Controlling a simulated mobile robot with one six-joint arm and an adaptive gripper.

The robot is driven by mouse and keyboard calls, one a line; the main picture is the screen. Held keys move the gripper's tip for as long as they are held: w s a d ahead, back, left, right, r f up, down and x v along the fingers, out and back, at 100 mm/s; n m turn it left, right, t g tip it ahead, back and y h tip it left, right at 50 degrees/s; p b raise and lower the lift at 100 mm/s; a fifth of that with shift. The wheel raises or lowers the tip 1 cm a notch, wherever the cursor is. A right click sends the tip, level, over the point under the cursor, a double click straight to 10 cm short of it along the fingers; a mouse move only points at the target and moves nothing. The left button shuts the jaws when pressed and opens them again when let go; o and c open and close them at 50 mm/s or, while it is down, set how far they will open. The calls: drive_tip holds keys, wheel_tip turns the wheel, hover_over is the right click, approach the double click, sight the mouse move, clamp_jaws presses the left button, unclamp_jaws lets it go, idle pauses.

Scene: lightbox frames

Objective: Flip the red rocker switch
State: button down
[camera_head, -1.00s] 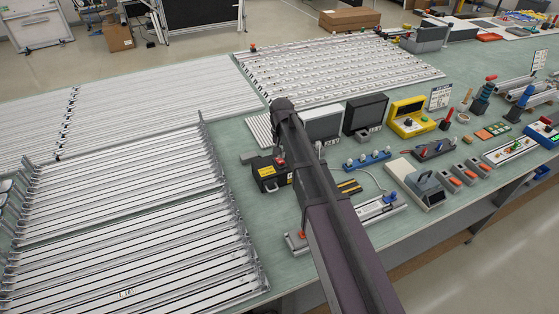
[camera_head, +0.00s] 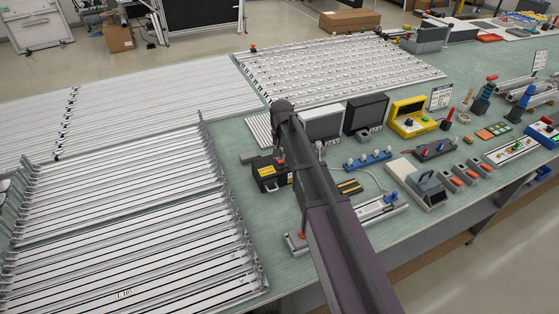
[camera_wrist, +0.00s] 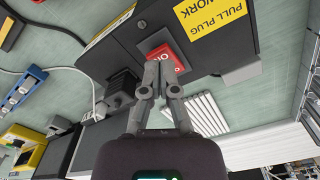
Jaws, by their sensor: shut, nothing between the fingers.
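The red rocker switch (camera_wrist: 166,50) sits on the face of a black box (camera_wrist: 225,45) in the wrist view. White lettering shows on its red face, and the fingers hide part of it. My gripper (camera_wrist: 162,66) is shut and empty, with its fingertips at the switch's lower part in the picture. I cannot tell whether they touch it or stop just short. In the head view the black box (camera_head: 266,171) stands on the bench left of my arm, and I cannot make out the switch's position there.
A yellow label (camera_wrist: 210,12) is on the box beside the switch. A black block (camera_wrist: 121,90) juts out on the left in the wrist view. A blue strip with knobs (camera_head: 368,160) and grey boxes (camera_head: 322,122) stand right of my arm. Slatted racks (camera_head: 130,230) fill the left.

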sight(281, 162)
drive_tip(key=shift+f+b, duration=0.85)
drive_tip(key=shift+f, duration=0.1)
idle(0.7)
drive_tip(key=shift+r, duration=0.15)
drive_tip(key=shift+r+p, duration=3.4)
drive_tip(key=shift+p, duration=0.15)
drive_tip(key=s+d, duration=0.7)
drive_tip(key=s, duration=0.4)
drive_tip(key=s+d+n, duration=0.1)
drive_tip(key=s+d, duration=0.7)
drive_tip(key=s, duration=0.3)
drive_tip(key=shift+s+d+f+b, duration=0.2)
drive_tip(key=shift+s+f+b, duration=0.05)
drive_tip(key=shift+s+b, duration=0.1)
drive_tip(key=c, duration=1.4)
unclamp_jaws()
